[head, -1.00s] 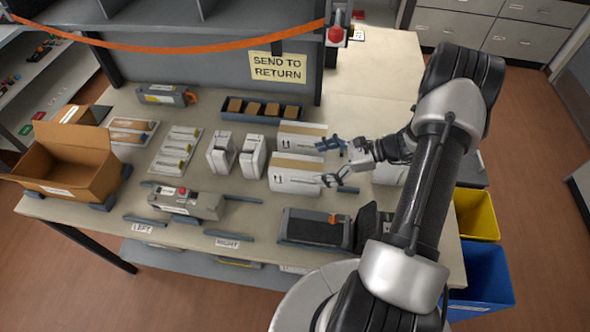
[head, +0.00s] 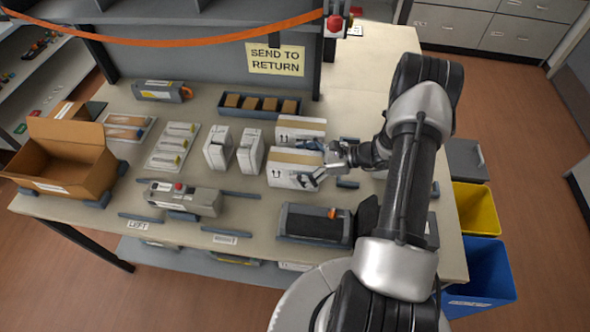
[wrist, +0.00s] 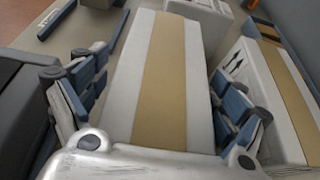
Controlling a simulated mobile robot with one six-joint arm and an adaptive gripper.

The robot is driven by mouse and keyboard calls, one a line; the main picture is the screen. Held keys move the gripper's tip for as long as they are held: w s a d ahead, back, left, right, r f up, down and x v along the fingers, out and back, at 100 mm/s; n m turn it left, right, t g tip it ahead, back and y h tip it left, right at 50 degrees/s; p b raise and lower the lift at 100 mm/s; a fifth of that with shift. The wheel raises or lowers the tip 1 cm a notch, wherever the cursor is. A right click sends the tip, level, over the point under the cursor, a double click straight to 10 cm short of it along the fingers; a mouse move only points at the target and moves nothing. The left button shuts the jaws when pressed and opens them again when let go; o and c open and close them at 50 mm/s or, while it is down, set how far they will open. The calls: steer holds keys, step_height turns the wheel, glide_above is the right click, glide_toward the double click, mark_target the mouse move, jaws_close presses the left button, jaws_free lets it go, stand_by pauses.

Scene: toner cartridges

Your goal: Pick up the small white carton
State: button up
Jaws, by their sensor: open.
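A white carton with a tan tape strip (head: 285,168) lies in the middle of the table. It fills the centre of the wrist view (wrist: 163,80). My gripper (head: 313,163) is open at the carton's right end, one finger on each side of it; the wrist view shows the fingers (wrist: 160,105) along both long sides. I cannot tell whether they touch it. A second white taped carton (head: 300,127) lies just behind, and shows at the right of the wrist view (wrist: 268,85), close to the right finger.
Two upright white packs (head: 234,150) stand left of the cartons. A dark tray of small brown boxes (head: 258,116) is behind. A black-topped device (head: 314,225) sits in front. An open cardboard box (head: 65,160) is at far left. The table's back right is clear.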

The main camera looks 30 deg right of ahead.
steer(key=c, duration=1.3)
steer(key=shift+c, duration=1.1)
steer(key=shift+r, duration=0.15)
